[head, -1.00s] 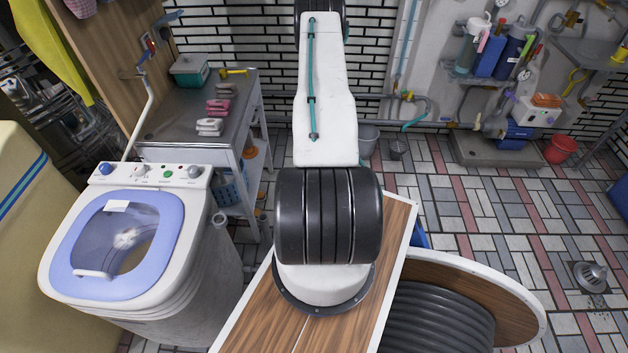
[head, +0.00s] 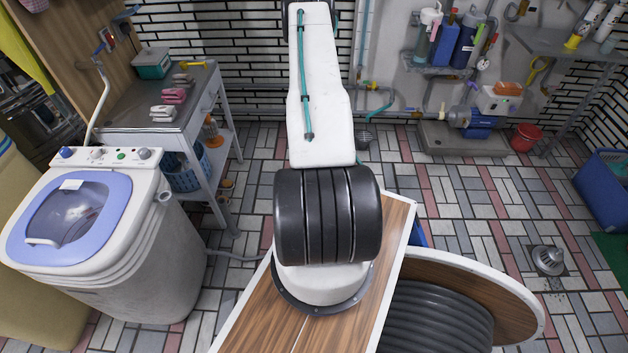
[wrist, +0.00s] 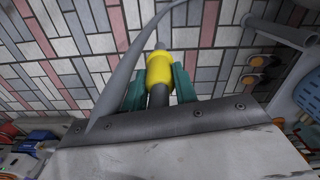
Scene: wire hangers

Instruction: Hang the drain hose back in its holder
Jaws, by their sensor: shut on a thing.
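In the wrist view my gripper (wrist: 160,88) has its teal fingers closed on the yellow collar (wrist: 159,72) of a grey drain hose. The grey hose (wrist: 124,70) curves past the left finger toward the top. In the head view my arm hides the gripper and the held end. Part of the hose (head: 235,257) lies on the floor by the white washer (head: 140,260). A grey fitting (head: 164,196) sticks out from the washer's upper right side; I cannot tell for sure if it is the holder.
A metal counter (head: 150,115) with a lower shelf stands behind the washer. A blue basket (head: 187,174) sits under it. The tiled floor between is mostly clear.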

